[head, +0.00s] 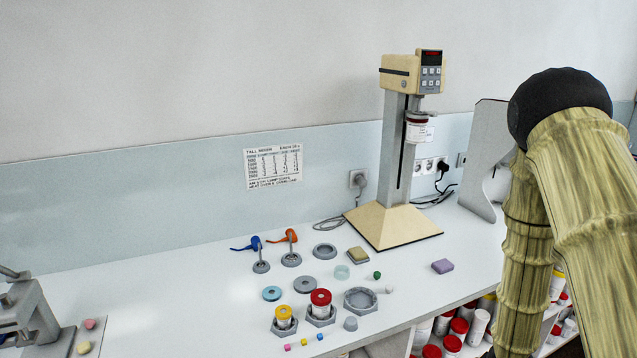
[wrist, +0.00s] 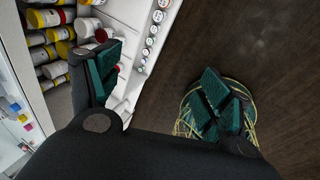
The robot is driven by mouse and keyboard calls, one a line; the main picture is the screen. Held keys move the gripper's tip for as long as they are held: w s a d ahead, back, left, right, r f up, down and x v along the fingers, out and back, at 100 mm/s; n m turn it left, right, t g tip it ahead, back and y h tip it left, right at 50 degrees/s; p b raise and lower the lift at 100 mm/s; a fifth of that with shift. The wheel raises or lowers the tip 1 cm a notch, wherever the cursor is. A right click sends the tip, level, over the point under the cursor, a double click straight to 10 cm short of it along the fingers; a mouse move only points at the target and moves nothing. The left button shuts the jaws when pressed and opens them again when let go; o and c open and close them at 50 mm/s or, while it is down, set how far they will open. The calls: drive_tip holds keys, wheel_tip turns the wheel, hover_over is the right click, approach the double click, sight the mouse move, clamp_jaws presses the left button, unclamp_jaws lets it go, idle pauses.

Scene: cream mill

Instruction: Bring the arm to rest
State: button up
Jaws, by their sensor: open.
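My arm (head: 570,190) stands at the right side of the head view, bent at a black joint at the top. Its lower end and the gripper are outside that view. In the wrist view my gripper (wrist: 160,90) is open, with its two green-padded fingers wide apart. Nothing is between the fingers. The gripper is over the dark floor (wrist: 195,45), beside shelves with jars. The left finger overlaps the shelf edge in the picture; I cannot tell whether it touches.
The white counter (head: 220,290) holds a tall cream mixer (head: 395,225), a red-lidded jar (head: 320,303), a yellow-lidded jar (head: 284,316), rings and small blocks. Shelves below hold several jars (wrist: 60,50). Dark floor is free right of the shelves, apart from a yellowish round shape (wrist: 183,120).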

drive_tip(key=s+a+f+m+g+h+b, duration=0.1)
drive_tip(key=s+a+f+m, duration=0.3)
drive_tip(key=s+f+m, duration=0.4)
drive_tip(key=s+a+f+m+g+h+b, duration=0.1)
drive_tip(key=s+a+f+m, duration=0.3)
drive_tip(key=s+f+m, duration=0.5)
drive_tip(key=s+m+g+b, duration=0.1)
drive_tip(key=s+m, duration=0.5)
drive_tip(key=s, duration=0.3)
drive_tip(key=shift+a+f+m+h, duration=0.2)
drive_tip(key=shift+m+h, duration=0.2)
